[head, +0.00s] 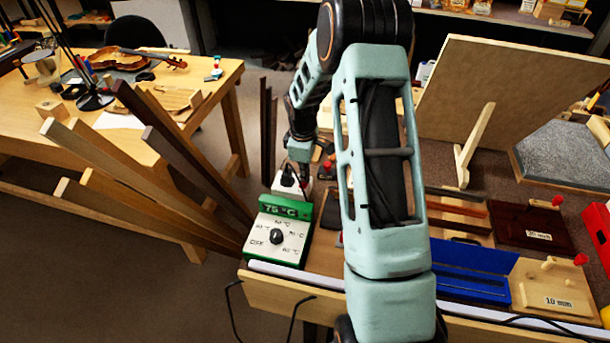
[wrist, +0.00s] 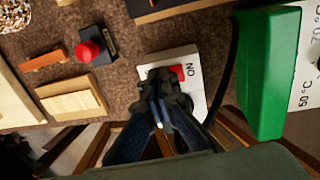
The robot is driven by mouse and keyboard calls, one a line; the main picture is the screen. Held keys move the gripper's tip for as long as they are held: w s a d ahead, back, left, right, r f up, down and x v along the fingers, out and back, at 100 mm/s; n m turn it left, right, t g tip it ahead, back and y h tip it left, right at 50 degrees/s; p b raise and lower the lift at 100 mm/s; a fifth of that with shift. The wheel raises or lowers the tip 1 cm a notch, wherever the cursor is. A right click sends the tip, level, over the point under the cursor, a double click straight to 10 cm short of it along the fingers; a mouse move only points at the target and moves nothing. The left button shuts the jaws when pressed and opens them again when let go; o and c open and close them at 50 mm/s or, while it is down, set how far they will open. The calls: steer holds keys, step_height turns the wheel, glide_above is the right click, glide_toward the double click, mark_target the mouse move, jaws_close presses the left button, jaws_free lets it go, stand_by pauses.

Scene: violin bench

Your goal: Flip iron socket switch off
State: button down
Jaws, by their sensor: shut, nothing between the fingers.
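The white iron socket (wrist: 168,55) lies on the bench below my gripper in the wrist view. Its red switch (wrist: 178,72) shows beside the fingertips, with the word "ON" printed next to it. My gripper (wrist: 163,88) is shut and empty, with its tips over or against the socket near the switch; contact cannot be told. The fingers hide part of the socket. In the head view the socket (head: 298,190) stands behind the green and white temperature box, with a dark plug (head: 288,175) in it, and my arm comes down just behind it.
The temperature box (head: 278,236), showing 75 °C, stands close to the socket; its green side (wrist: 262,75) is near my gripper. Wood strips (head: 150,190) lean at the left. A red-knobbed block (wrist: 90,50) and wooden pieces (wrist: 72,100) lie on the other side.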

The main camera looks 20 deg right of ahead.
mark_target(303, 186)
steer(key=shift+s+f, duration=0.1)
steer(key=shift+s, duration=0.05)
steer(key=shift+s+a, duration=0.45)
steer(key=shift+s, duration=0.15)
steer(key=shift+r, duration=0.2)
steer(key=shift+w+r, duration=0.1)
steer(key=shift+r, duration=0.2)
step_height(303, 186, up, 11)
steer(key=s, duration=0.1)
steer(key=shift+s+a, duration=0.15)
steer(key=shift+a, duration=0.25)
steer(key=r+b, duration=0.1)
steer(key=w+r+b, duration=0.1)
steer(key=b, duration=0.1)
steer(key=shift+d+r+b, duration=0.2)
steer(key=shift+r+b, duration=0.1)
steer(key=shift+r, duration=0.05)
